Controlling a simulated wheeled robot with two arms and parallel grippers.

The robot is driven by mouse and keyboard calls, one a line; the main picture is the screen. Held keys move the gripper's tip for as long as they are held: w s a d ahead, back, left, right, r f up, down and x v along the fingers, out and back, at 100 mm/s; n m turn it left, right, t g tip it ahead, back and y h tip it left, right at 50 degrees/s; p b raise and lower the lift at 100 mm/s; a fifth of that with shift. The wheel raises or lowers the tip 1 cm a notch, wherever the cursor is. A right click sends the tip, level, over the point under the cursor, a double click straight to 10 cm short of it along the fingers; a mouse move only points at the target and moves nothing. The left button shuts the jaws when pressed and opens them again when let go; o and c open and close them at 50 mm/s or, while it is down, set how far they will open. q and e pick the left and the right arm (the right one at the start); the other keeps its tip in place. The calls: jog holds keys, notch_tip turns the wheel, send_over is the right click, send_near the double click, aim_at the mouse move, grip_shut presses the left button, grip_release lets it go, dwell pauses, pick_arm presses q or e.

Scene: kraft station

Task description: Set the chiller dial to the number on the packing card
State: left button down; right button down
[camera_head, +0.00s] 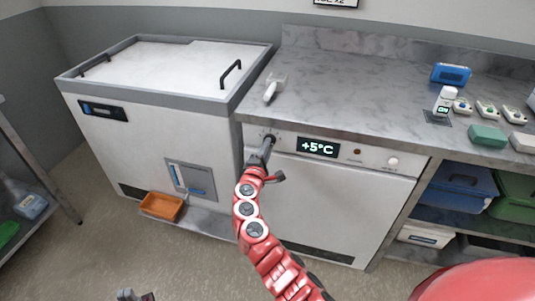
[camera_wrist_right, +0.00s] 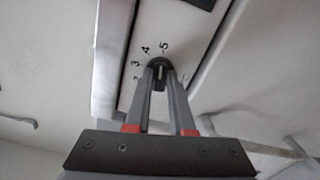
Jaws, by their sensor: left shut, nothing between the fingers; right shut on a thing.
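The chiller is the white under-counter unit (camera_head: 335,205) with a lit display (camera_head: 318,147) reading +5°C. Its dial (camera_wrist_right: 158,71) is a dark knob at the left of the front panel, with the numbers 2, 3, 4 and 5 around it. A pale mark on the knob points roughly towards the 5. My right gripper (camera_head: 268,145) reaches up to the dial and is shut on it; its fingers (camera_wrist_right: 159,72) show on both sides of the knob. My left gripper (camera_head: 136,295) is shut and empty at the bottom edge, away from the chiller. I cannot identify a packing card.
A dark sign (camera_head: 336,2) on the wall is cut off at the top. A chest freezer (camera_head: 165,75) stands left, with an orange bin (camera_head: 162,206) low in front. A white handheld tool (camera_head: 273,88) lies on the marble counter (camera_head: 340,90); small devices and a blue box (camera_head: 451,73) are at right.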

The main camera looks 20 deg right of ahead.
jog(key=shift+f+m+b, duration=0.1)
jog(key=shift+m+b, duration=0.25)
jog(key=shift+m, duration=0.15)
jog(key=c, duration=0.8)
grip_release()
jog(key=v, duration=1.7)
jog(key=shift+s+a, duration=0.15)
